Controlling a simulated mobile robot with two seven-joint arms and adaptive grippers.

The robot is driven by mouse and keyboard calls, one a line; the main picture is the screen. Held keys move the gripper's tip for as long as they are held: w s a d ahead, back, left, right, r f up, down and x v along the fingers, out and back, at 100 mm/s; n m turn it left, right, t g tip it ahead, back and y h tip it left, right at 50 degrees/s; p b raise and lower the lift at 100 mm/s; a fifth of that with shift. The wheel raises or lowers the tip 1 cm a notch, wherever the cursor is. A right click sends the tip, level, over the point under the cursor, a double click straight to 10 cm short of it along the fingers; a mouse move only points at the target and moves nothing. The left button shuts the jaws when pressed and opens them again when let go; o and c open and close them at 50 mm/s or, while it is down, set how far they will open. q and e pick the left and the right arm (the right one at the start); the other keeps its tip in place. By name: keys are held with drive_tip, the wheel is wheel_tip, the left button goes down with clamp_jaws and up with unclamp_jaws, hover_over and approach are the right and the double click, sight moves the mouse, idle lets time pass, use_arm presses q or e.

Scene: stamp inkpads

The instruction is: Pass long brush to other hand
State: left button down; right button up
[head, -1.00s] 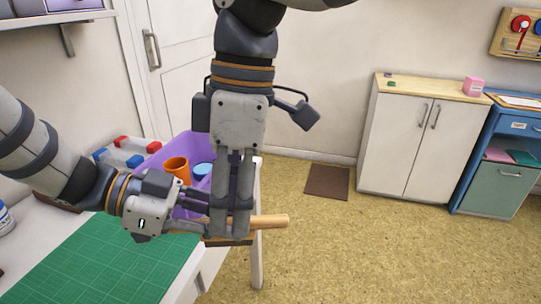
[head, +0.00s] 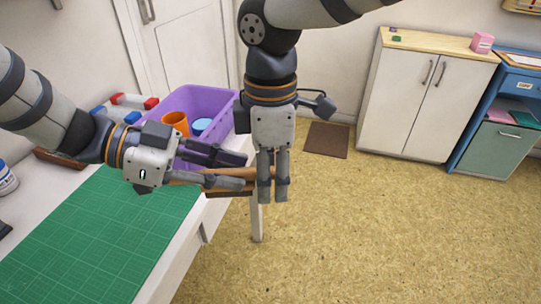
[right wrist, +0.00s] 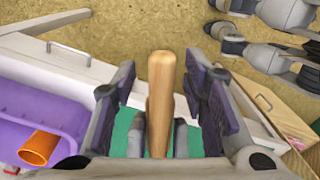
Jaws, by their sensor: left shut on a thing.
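The long brush shows as a pale wooden handle (head: 244,173) in the head view, level beyond the table's right edge. My left gripper (head: 240,172) comes in from the left and is shut on it. Its fingers cover part of the brush, and I cannot make out the bristle end. My right gripper (head: 272,198) hangs down at the handle's right end, its fingers in front of it. In the right wrist view the handle (right wrist: 161,100) runs between my right gripper's wide-apart purple pads (right wrist: 160,85) with gaps on both sides, so that gripper is open.
A purple bin (head: 215,100) with an orange cup (head: 176,122) and a blue-topped item (head: 201,125) stands behind the left gripper. A green cutting mat (head: 100,235) lies on the white table.

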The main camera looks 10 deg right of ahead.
clamp_jaws()
use_arm(q)
drive_tip(key=c, duration=1.2)
unclamp_jaws()
drive_tip(key=shift+c, duration=0.2)
drive_tip(key=v, duration=1.2)
